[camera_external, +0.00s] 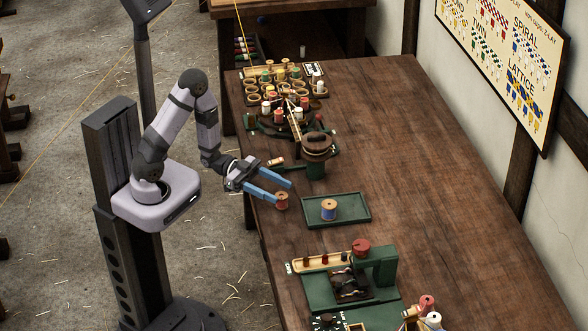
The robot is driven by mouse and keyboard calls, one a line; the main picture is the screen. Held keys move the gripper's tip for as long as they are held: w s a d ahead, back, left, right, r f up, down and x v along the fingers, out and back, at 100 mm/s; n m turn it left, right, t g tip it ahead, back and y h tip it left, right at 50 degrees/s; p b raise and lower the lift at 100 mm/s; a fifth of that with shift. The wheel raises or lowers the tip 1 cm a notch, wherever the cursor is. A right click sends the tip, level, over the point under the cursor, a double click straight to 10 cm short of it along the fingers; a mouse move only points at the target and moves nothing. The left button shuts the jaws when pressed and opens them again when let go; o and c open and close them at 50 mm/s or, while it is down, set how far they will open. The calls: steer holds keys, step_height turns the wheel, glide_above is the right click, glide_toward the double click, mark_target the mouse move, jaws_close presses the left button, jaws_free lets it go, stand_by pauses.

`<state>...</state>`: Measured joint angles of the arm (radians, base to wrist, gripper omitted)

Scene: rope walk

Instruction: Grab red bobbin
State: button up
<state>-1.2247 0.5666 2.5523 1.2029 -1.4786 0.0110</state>
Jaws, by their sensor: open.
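A red bobbin (282,202) with tan flanges stands upright near the left edge of the wooden table. My gripper (283,192) reaches in over this edge with its two blue fingers spread apart. The tip of the nearer finger is right beside the bobbin in the picture; I cannot tell whether they touch or how high the finger is. Nothing shows held between the fingers. Other red bobbins are among those on the rack (262,91) and the round green stand at the far end.
A green tray (359,221) with a blue bobbin (329,209) lies just right of the red bobbin. A green machine (385,268) stands in front, with more spools (426,304) at lower right. A green post with a brown round top (316,146) stands behind. The table's right side is clear.

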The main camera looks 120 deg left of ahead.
mark_target(287, 199)
steer(key=shift+s+a+f+n+t+b, duration=0.15)
steer(key=shift+s+f+n+t+b, duration=0.25)
steer(key=shift+f, duration=0.35)
steer(key=shift+s+f+y+b, duration=0.25)
steer(key=shift+f+y+b, duration=0.15)
steer(key=shift+f+b, duration=0.2)
steer(key=shift+w+f+b, duration=0.2)
steer(key=shift+w+b, duration=0.45)
steer(key=shift+b, duration=0.4)
steer(key=shift+w+r+b, duration=0.2)
steer(key=shift+w+b, duration=0.25)
steer(key=shift+b, duration=0.1)
steer(key=shift+w+a, duration=0.15)
steer(key=shift+w, duration=1.15)
steer(key=shift+w+a, duration=0.15)
steer(key=shift+w, duration=1.15)
steer(key=c, duration=1.1)
